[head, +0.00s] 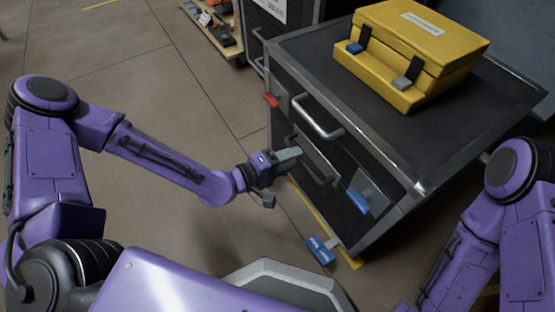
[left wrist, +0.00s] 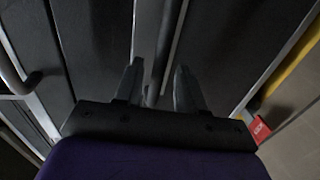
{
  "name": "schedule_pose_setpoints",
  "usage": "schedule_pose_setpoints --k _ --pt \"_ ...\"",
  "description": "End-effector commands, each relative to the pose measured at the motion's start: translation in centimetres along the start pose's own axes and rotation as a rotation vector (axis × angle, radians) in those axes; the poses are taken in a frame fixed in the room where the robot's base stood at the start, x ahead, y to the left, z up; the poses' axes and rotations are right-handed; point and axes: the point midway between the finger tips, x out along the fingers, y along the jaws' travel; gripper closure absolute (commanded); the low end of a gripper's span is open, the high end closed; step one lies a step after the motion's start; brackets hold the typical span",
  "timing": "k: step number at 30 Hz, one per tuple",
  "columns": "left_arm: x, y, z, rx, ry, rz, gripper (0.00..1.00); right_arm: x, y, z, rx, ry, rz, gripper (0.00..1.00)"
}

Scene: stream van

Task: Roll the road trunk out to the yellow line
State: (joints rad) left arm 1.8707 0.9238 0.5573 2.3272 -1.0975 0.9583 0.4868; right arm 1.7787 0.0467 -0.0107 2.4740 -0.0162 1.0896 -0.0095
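The road trunk (head: 440,150) is a dark, metal-edged case with bar handles on its front, standing at the right in the head view. My left gripper (head: 296,160) is at that front, close beside a lower bar handle (head: 318,168). In the left wrist view its fingers (left wrist: 160,88) are apart, with a metal strip (left wrist: 168,45) showing between them; I cannot tell whether they touch it. A short yellow line (head: 100,4) lies on the floor at the far top left. My right arm shows at the right edge, but its gripper is out of view.
A yellow toolbox (head: 415,50) sits on the trunk's top. Blue pedals (head: 321,250) and a red one (head: 271,100) stick out by the trunk. Another yellow strip (head: 312,213) runs along its base. A loaded low cart (head: 214,28) stands behind. The floor at left is clear.

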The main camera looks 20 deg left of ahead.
Motion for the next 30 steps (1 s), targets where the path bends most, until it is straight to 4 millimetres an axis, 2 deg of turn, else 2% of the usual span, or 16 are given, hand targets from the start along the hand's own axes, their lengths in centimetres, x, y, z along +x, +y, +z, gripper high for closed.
schedule_pose_setpoints --k 1,6,10,14,30 --pt "-1.4 0.6 -0.2 -0.004 0.006 -0.001 0.61 -1.0 0.0 -0.6 0.033 0.035 0.001 0.57" --pt "-5.4 0.6 -0.1 -0.004 0.005 0.001 0.61 -2.4 0.1 -1.7 0.074 0.084 0.004 0.57" --pt "-7.2 0.4 -0.1 -0.001 0.004 0.000 0.61 -3.0 0.2 -2.0 0.072 0.085 0.004 0.57" --pt "-7.8 0.1 0.0 0.000 0.001 0.001 0.61 -3.1 0.2 -2.0 0.071 0.085 0.004 0.57" --pt "-7.7 0.1 -0.1 0.024 0.005 0.002 0.61 -3.0 0.2 -2.0 0.070 0.084 0.004 0.57"
